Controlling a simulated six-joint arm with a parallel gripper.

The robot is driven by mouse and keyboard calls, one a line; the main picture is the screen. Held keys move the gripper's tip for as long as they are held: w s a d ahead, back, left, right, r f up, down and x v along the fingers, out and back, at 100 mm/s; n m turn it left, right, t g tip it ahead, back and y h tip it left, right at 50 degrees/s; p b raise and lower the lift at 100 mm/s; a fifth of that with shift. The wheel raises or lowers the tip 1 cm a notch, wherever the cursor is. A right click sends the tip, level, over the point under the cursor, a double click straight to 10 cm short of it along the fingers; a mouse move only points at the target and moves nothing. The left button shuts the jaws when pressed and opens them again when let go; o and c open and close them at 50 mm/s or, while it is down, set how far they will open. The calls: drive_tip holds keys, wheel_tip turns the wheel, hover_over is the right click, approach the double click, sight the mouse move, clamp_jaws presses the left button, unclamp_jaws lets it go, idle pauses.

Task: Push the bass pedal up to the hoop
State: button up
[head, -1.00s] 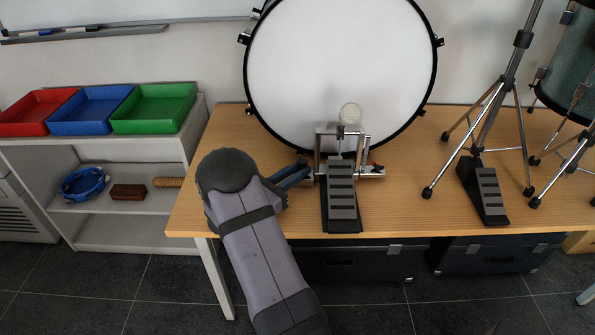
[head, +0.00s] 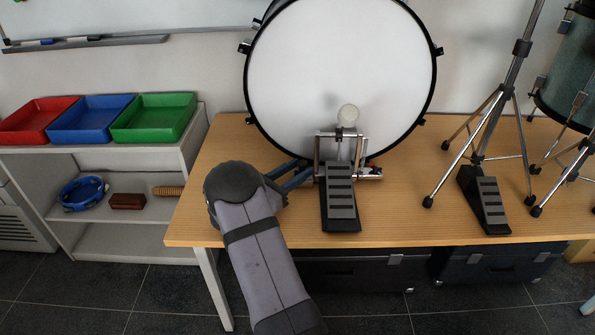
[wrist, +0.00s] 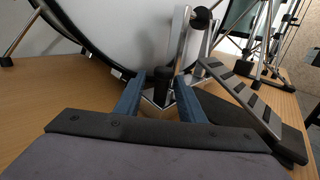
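The bass pedal (head: 341,198) stands on the wooden table in front of the bass drum (head: 338,70), its black ribbed footboard toward the front edge. My gripper (head: 297,176) is low at the pedal's left side. In the wrist view its two blue fingers (wrist: 160,101) are apart, with a black knob (wrist: 161,92) and metal base parts showing between and beyond them. The footboard (wrist: 240,95) is to their right.
A cymbal stand (head: 486,130) and a second black pedal (head: 484,199) are on the right of the table. A shelf with red, blue and green trays (head: 153,117) is at the left. Bare tabletop (head: 405,195) lies between the pedals. Black cases are under the table.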

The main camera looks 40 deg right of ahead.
drive_tip(key=shift+a, duration=0.1)
drive_tip(key=shift+a, duration=3.55)
